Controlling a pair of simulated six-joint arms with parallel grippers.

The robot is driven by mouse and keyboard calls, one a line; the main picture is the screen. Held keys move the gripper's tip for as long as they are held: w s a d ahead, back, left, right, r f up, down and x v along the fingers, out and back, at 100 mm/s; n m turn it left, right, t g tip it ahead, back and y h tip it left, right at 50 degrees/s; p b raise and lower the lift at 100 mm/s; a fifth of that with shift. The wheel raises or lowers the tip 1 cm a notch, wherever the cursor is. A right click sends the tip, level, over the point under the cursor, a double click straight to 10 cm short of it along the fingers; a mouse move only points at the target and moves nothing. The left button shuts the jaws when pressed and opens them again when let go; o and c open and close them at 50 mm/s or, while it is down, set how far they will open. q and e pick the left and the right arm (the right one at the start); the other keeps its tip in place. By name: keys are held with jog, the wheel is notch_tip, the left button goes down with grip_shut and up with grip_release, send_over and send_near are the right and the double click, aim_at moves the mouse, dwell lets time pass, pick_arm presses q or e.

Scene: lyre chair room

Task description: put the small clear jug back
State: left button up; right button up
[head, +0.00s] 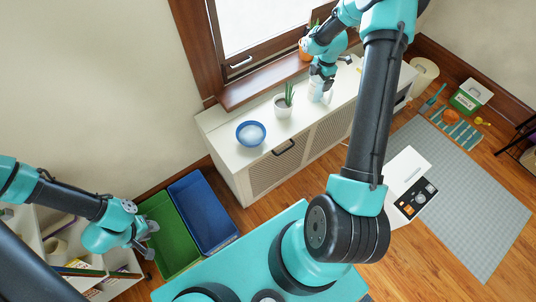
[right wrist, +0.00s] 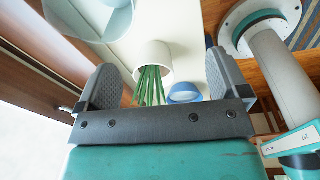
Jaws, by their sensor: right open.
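The small clear jug (head: 316,90), pale blue and see-through, stands on the white cabinet top beside the potted plant. In the right wrist view a pale clear vessel (right wrist: 92,18), which looks like the jug, is cut off at the top left, outside the space between the jaws. My right gripper (head: 324,79) is at the jug's upper side in the head view; I cannot tell if they touch. Its jaws (right wrist: 163,85) are open with nothing between them. My left gripper (head: 149,240) is by the green bin, low at the left; its jaw opening is unclear.
A white pot with a spiky plant (head: 283,105) and a blue bowl (head: 250,133) stand left of the jug on the cabinet (head: 225,140). An orange pot (head: 304,50) is on the windowsill. Green (head: 166,232) and blue (head: 203,208) bins are on the floor.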

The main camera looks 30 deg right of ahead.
jog(key=s+a+f+m+y, duration=0.1)
jog(key=a+f+m, duration=0.3)
jog(key=a, duration=0.7)
jog(key=s+a+f+m+y, duration=0.15)
jog(key=a+f+m, duration=0.25)
jog(key=a, duration=0.6)
jog(key=s+a+f+m, duration=0.2)
jog(key=s+a+m, duration=0.8)
jog(key=s+a, duration=0.4)
jog(key=shift+a+f+m, duration=0.15)
jog(key=shift+a+m, duration=0.15)
jog(key=shift+a, duration=0.85)
